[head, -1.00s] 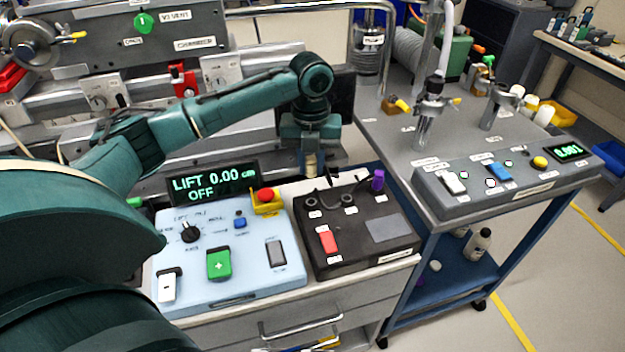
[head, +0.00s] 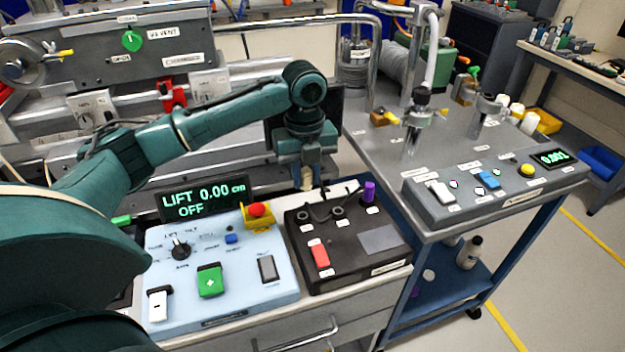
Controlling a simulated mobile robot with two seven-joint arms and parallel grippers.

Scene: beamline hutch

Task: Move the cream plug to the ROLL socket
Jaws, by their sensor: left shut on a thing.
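My left gripper (head: 304,172) is at the back edge of the black socket box (head: 359,263), above and behind its sockets. It is shut on the cream plug (head: 307,182), of which only a small pale part shows below the jaws. Two round dark sockets (head: 337,212) are near the back of the box, with a dark cable looping by them. A purple plug (head: 369,192) stands upright at the box's back right. The small white labels (head: 372,211) are too small to read, so I cannot tell which socket is ROLL. My right gripper is out of view.
Left of the box is a light blue control panel (head: 245,287) with knob, switches and a red button (head: 257,209). Its display (head: 204,200) reads LIFT 0.00 OFF. A grey cart (head: 385,150) with another control box (head: 493,190) stands to the right.

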